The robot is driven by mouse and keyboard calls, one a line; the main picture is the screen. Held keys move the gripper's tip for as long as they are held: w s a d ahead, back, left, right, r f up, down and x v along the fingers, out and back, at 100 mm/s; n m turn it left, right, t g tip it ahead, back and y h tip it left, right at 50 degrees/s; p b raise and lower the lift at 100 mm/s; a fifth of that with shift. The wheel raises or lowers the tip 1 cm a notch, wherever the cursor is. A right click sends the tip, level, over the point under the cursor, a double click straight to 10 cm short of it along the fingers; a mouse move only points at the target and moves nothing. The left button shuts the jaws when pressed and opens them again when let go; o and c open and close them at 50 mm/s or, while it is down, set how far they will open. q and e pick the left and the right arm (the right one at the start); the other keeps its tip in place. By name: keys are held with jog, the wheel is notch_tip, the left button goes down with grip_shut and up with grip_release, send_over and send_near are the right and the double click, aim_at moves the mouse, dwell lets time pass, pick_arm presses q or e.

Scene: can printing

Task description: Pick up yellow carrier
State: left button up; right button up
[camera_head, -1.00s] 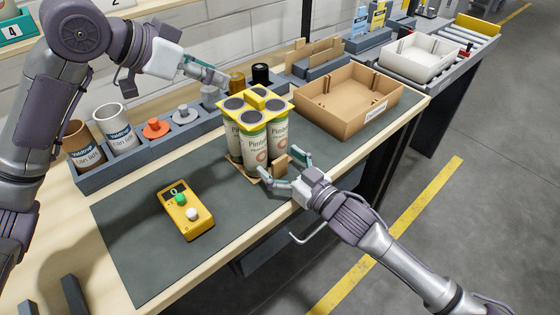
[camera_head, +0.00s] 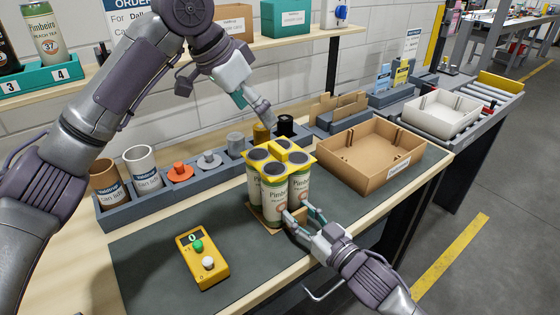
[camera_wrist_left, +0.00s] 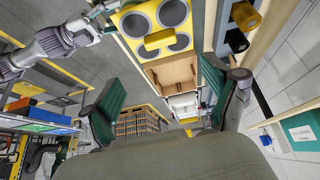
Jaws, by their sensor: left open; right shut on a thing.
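The yellow carrier (camera_head: 281,146) sits on top of several Pimbeiro cans (camera_head: 300,180), with its raised handle in the middle. The cans stand upright on a small cardboard base (camera_head: 258,213) on the dark mat. My left gripper (camera_head: 252,106) is open and empty, above and behind the carrier. In the left wrist view the carrier (camera_wrist_left: 158,39) shows at the top, beyond the spread fingers (camera_wrist_left: 165,105). My right gripper (camera_head: 303,215) is low at the front right of the cans, shut on what looks like the cardboard base's upright tab; its fingers partly hide the contact.
A yellow box with green and white buttons (camera_head: 202,258) lies on the mat. A grey rack (camera_head: 150,204) with cups and plugs runs behind. An open cardboard box (camera_head: 384,168) stands to the right, a white tray (camera_head: 445,118) beyond.

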aim_at(276, 147)
pick_arm(q)
jog(key=shift+y, duration=0.5)
jog(key=x, duration=1.1)
jog(key=shift+d, duration=0.2)
jog(key=c, duration=1)
